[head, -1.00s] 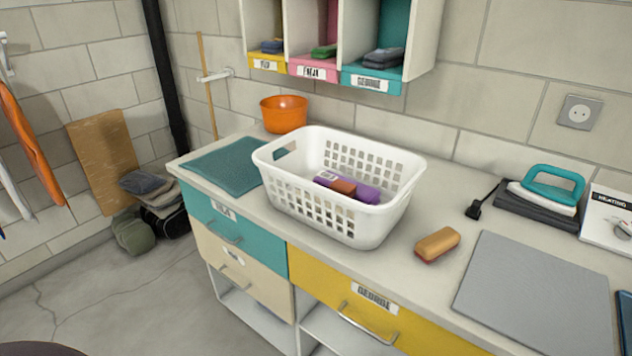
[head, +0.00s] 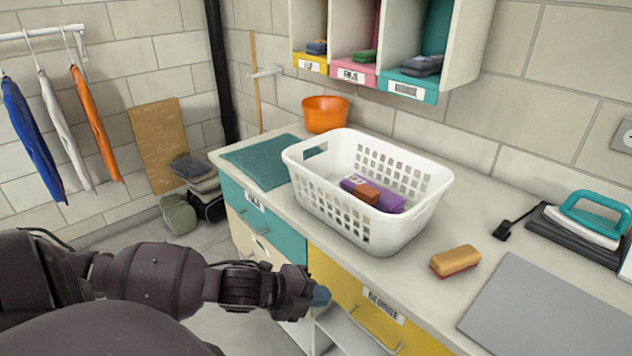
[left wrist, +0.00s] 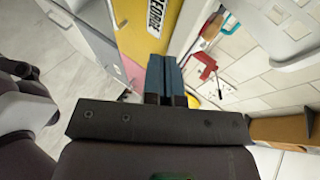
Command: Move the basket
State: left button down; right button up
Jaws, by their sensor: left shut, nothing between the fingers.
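The white plastic basket (head: 395,234) stands upright on the counter, with a purple cloth (head: 388,201) and a reddish-brown block (head: 365,192) inside. My left gripper (head: 320,296) is below and in front of the basket, near the front of the yellow drawer, and does not touch the basket. In the left wrist view its blue fingers (left wrist: 165,75) are together with nothing between them. The yellow drawer (left wrist: 148,35) shows just beyond the fingertips in that view. My right gripper is not in view.
The counter (head: 455,215) also holds a teal mat (head: 262,160), an orange bowl (head: 325,113), a brush (head: 455,260), an iron (head: 590,220) and a grey mat (head: 550,310). Cubbies (head: 385,40) hang above. Clothes (head: 95,120) hang at the left.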

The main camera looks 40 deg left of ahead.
pick_arm(q)
jog(key=a+r+m+g+y+p, duration=0.1)
jog(key=a+r+m, duration=0.35)
jog(key=r, duration=0.25)
jog(key=a+r+m+y, duration=0.2)
jog(key=a+r+m, duration=0.2)
jog(key=r+m, duration=0.3)
jog(key=a+r+m+g+y+p, duration=0.1)
jog(key=a+r+m, duration=0.35)
jog(key=r, duration=0.35)
jog(key=b, duration=0.8)
send_near(326, 188)
jog(key=shift+y, duration=0.3)
jog(key=x, duration=0.6)
jog(key=shift+s+d+f, duration=0.25)
jog(key=shift+d+f, duration=0.05)
jog(key=shift+f, duration=0.05)
jog(key=shift+w, duration=0.2)
jog(key=shift+w+r, duration=0.1)
jog(key=shift+r, duration=0.15)
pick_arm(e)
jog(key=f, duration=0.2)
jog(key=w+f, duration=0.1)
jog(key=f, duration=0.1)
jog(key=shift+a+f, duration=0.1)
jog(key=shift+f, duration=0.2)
pick_arm(q)
jog(key=shift+a, duration=0.1)
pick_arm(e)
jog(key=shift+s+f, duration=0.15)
